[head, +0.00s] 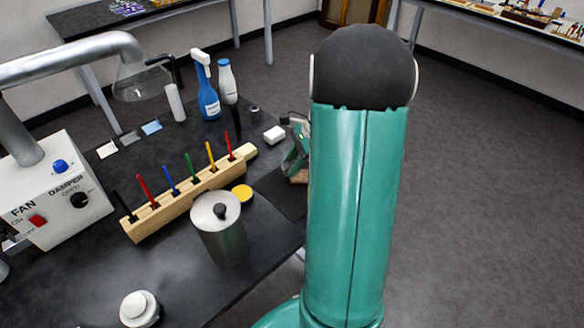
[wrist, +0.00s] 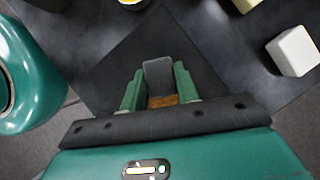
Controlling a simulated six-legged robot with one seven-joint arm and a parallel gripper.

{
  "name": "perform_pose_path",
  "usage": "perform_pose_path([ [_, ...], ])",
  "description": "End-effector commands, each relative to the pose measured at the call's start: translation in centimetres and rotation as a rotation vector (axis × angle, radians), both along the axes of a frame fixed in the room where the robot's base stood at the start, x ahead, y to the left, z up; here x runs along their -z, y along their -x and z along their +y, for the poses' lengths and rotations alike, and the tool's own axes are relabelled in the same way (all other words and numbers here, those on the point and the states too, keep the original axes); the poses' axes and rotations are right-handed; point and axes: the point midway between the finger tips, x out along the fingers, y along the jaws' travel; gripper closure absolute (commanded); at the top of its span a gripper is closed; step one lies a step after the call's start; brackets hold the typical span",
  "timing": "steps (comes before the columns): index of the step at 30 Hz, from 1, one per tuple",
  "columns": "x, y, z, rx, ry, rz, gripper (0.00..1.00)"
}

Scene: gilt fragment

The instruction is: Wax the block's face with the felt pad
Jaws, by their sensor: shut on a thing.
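My gripper (head: 299,150) is low over a dark mat (head: 281,196), partly hidden behind my arm in the head view. In the wrist view its green fingers (wrist: 159,84) are shut on a grey piece, which looks like the felt pad (wrist: 158,70). A brown, wood-like piece (wrist: 162,101), probably the block, shows just below the pad between the fingers. It also shows under the gripper in the head view (head: 300,176). Whether pad and block touch is unclear. A round tin with a yellow top (head: 242,192), perhaps the wax, stands left of the mat.
A wooden rack (head: 185,203) with several coloured handles and a lidded metal canister (head: 220,228) stand to the left. A white block (head: 274,134) lies behind the mat, also seen in the wrist view (wrist: 293,50).

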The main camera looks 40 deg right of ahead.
Motion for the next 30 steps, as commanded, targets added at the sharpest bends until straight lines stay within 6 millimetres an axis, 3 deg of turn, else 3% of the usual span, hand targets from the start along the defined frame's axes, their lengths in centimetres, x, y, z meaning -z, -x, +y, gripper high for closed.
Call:
perform_pose_path([
  [18,-5.3,0.4,0.2,-0.011,0.000,0.001,0.87],
  [30,-5.6,0.4,0.3,-0.011,-0.001,0.001,0.87],
])
